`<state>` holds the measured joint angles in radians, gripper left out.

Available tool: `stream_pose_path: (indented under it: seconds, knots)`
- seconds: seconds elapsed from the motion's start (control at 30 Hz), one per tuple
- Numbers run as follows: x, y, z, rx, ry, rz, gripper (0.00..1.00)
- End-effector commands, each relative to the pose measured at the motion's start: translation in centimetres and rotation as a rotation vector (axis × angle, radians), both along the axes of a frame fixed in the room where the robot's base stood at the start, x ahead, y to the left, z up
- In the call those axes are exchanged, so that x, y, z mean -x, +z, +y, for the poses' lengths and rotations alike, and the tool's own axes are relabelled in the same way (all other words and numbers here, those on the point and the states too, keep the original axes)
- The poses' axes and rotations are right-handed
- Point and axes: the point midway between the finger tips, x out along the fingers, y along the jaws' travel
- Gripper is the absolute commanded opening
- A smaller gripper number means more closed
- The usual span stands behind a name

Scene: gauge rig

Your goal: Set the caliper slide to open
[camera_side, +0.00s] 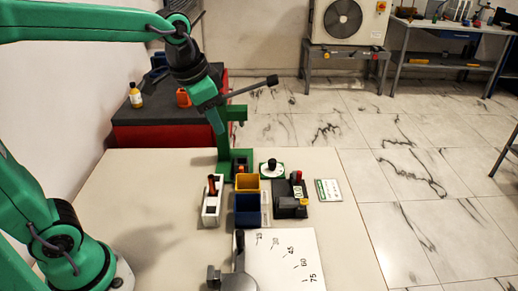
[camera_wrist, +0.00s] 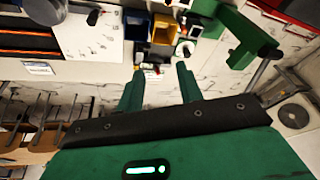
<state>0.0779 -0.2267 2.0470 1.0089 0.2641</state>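No part is clearly marked as a caliper slide. The likeliest candidates are a black device (camera_side: 290,207) with a small green display and a red handle, and a white slotted block (camera_side: 211,212) with a red-topped handle. Their slide positions are too small to tell. The black device also shows in the wrist view (camera_wrist: 153,53), beyond the fingertips. My gripper (camera_wrist: 159,69) has its two green fingers apart with nothing held between them. In the side view its fingers are hard to separate from a green lever stand.
The green stand (camera_side: 222,150) has a long dark lever (camera_side: 252,87). Yellow (camera_side: 247,181) and blue (camera_side: 247,207) bins stand mid-table. A black-knobbed dial (camera_side: 271,169), a card (camera_side: 328,190) and an angle plate (camera_side: 290,240) lie nearby. The table's left side is clear.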

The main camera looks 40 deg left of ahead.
Motion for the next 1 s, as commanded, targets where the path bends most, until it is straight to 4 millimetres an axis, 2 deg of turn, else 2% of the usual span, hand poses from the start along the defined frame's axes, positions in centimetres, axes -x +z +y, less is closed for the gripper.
stream_pose_path:
  seconds: [0.1,0.47,0.77,1.0]
  knots:
    - [-2.5,-0.4,-0.7,-0.015,-0.056,0.033,0.36]
    - [-9.3,-2.9,-3.2,-0.057,-0.228,0.122,0.36]
    - [-14.4,-6.6,-5.5,-0.085,-0.373,0.192,0.36]
    - [-17.9,-10.5,-7.5,-0.103,-0.489,0.249,0.36]
